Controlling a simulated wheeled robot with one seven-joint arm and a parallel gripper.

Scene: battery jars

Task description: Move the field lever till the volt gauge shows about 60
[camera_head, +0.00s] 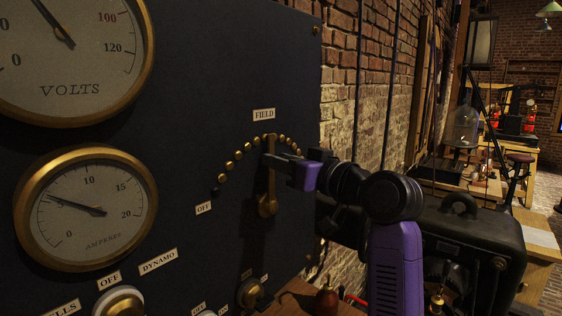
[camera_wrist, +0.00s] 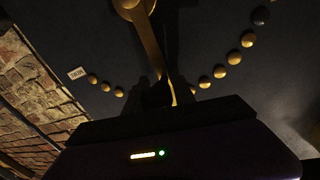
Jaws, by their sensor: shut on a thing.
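The brass field lever (camera_head: 268,185) stands almost upright on the dark panel, its top among an arc of brass studs under the FIELD label (camera_head: 264,114). My gripper (camera_head: 272,160) is shut on the lever's upper part. In the wrist view the lever (camera_wrist: 148,42) runs down between my dark gripper's fingers (camera_wrist: 160,92), whose tips are hard to make out. The volt gauge (camera_head: 75,90) is cut off by the top and left edges. Its needle points up and left, and its tip and the numbers there are out of frame, so I cannot read it.
The ampere gauge (camera_head: 85,208) reads about 5. Switch knobs (camera_head: 120,302) sit low on the panel. A brick wall (camera_head: 345,90) and a black machine (camera_head: 465,245) are to the right.

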